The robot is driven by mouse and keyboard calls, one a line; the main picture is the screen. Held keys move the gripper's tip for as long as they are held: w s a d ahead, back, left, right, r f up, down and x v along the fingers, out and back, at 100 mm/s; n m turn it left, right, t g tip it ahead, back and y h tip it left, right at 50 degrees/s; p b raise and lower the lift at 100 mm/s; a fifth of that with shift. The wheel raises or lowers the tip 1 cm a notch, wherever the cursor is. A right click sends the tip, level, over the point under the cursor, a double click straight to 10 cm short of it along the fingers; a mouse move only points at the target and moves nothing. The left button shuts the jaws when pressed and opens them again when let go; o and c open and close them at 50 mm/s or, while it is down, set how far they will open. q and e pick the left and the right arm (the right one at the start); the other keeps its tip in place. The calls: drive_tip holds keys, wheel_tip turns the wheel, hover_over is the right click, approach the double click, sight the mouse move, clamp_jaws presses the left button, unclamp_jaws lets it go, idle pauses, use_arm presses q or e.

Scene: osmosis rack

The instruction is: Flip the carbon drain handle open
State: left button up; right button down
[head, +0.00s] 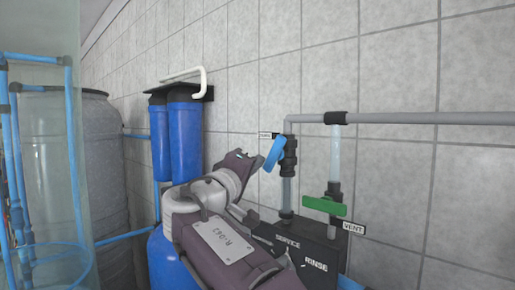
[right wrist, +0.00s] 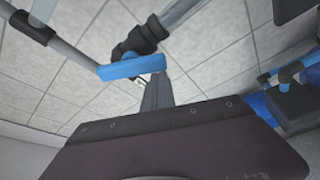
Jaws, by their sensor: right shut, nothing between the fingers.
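A blue lever handle (head: 274,153) sits on a black valve (head: 288,160) on a vertical pipe, tilted in the head view. A small label (head: 265,136) is beside it, too small to read surely. No label that I can read names a carbon drain. My right gripper (head: 258,160) is shut and empty, just left of the blue handle. In the right wrist view the fingertips (right wrist: 157,80) are close to the blue handle (right wrist: 132,67); I cannot tell whether they touch. My left gripper is not in view.
A green handle (head: 324,206) is on the right-hand pipe by a VENT label (head: 353,228). A black box (head: 300,247) marked SERVICE and RINSE stands below. Blue filter housings (head: 185,140) hang on the tiled wall. A grey tank (head: 80,150) is at left.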

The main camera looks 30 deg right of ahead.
drive_tip(key=n, duration=0.1)
drive_tip(key=n+y, duration=0.1)
drive_tip(key=n, duration=0.1)
drive_tip(key=s+f+n, duration=0.1)
drive_tip(key=shift+d+f+n+g, duration=0.1)
drive_tip(key=shift+d+n+g, duration=0.1)
drive_tip(key=shift+n+g, duration=0.15)
drive_tip(key=shift+f, duration=0.1)
drive_tip(key=shift+s, duration=0.15)
idle(0.3)
drive_tip(key=shift+d, duration=0.15)
